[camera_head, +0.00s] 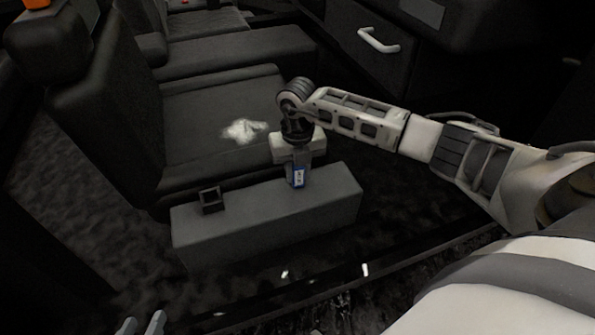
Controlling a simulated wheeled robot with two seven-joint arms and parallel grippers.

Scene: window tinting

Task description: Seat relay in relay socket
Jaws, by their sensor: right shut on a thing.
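I cannot tell whether the relay touches the box top. The relay socket (210,198) is a small dark square frame on the left part of the same box, to the left of the relay and apart from it. My left gripper (141,325) shows only its fingertips at the bottom edge; they stand apart with nothing visible between them.
The long grey box (265,225) stands in front of a dark car seat (205,105). A crumpled white cloth (244,130) lies on the seat. A dark door panel with a light handle (378,41) is at the back right. The box top between socket and relay is clear.

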